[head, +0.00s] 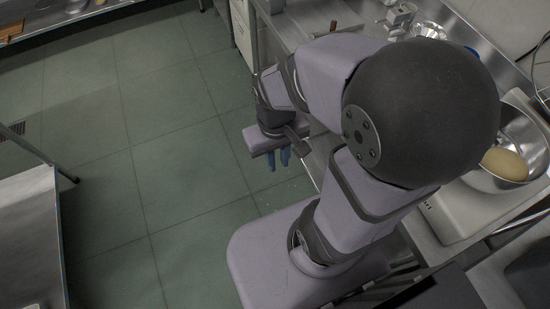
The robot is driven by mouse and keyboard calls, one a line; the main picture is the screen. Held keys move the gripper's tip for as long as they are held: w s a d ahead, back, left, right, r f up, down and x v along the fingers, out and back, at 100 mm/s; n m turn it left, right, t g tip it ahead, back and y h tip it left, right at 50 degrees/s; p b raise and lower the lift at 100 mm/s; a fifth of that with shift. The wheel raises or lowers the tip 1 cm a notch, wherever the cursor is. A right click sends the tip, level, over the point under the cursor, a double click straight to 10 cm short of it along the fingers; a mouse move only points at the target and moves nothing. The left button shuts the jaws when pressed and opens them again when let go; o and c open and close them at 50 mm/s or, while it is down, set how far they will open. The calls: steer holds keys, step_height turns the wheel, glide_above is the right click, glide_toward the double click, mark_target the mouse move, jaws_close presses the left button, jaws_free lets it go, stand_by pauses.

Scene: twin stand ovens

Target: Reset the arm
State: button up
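My arm is folded beside the steel counter (283,27), with its big dark elbow joint filling the right middle of the head view. My gripper (278,161) hangs over the green floor at the counter's left edge, its blue fingers pointing down. Nothing shows between or below the fingers. They are small here, and I cannot tell whether they are open or shut.
A steel bowl (535,140) with a pale dough-like lump (505,164) stands on a white kitchen scale (447,222) at the right. Small metal items (400,15) lie at the counter's back. A steel table (30,235) is at the left. The green floor (150,120) between is clear.

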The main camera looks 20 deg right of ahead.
steer(key=shift+a, duration=0.4)
step_height(320, 180, up, 3)
steer(key=p, duration=0.3)
steer(key=shift+r, duration=0.1)
